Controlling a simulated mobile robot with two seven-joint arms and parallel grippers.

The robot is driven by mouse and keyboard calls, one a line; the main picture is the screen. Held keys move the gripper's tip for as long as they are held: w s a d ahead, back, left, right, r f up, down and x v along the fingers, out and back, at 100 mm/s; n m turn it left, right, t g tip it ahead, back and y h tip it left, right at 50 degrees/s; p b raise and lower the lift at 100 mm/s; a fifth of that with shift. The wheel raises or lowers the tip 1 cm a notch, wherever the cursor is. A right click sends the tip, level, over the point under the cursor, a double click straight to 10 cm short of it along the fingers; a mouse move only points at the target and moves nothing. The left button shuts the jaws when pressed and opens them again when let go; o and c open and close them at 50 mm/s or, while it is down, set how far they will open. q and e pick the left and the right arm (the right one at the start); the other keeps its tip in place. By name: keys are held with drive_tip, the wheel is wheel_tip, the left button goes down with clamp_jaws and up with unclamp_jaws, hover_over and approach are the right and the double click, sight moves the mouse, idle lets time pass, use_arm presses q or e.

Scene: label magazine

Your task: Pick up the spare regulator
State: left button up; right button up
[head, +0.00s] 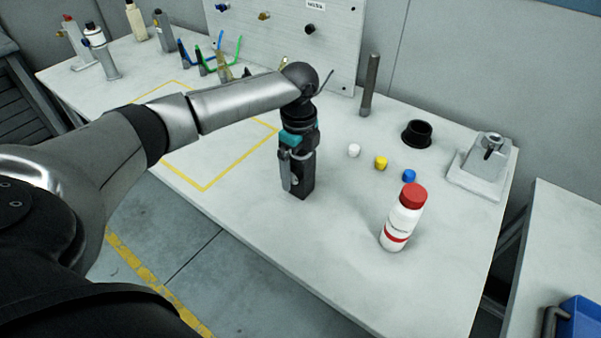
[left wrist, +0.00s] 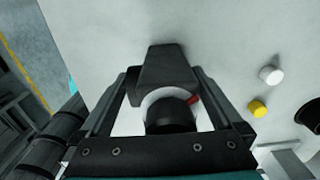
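My left gripper (head: 293,172) points down over the front part of the bench. Its fingers stand on either side of a regulator with a dark block body (head: 303,189), which appears to rest on the bench top. In the left wrist view the regulator shows its black body (left wrist: 166,70), a white ring, a red mark and a round black knob between the fingers (left wrist: 165,80). The fingertips are close to its sides; I cannot tell whether they press on it. My right gripper is in neither view.
White (head: 354,150), yellow (head: 381,162) and blue (head: 409,176) caps and a red-capped bottle (head: 402,222) stand right of the gripper. Behind are a black ring (head: 417,133), an upright rod (head: 370,86) and a grey fixture (head: 483,170). A yellow-outlined area (head: 205,188) lies left, mostly clear.

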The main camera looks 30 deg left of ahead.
use_arm(q)
drive_tip(key=shift+w+r, duration=0.1)
clamp_jaws()
idle(0.6)
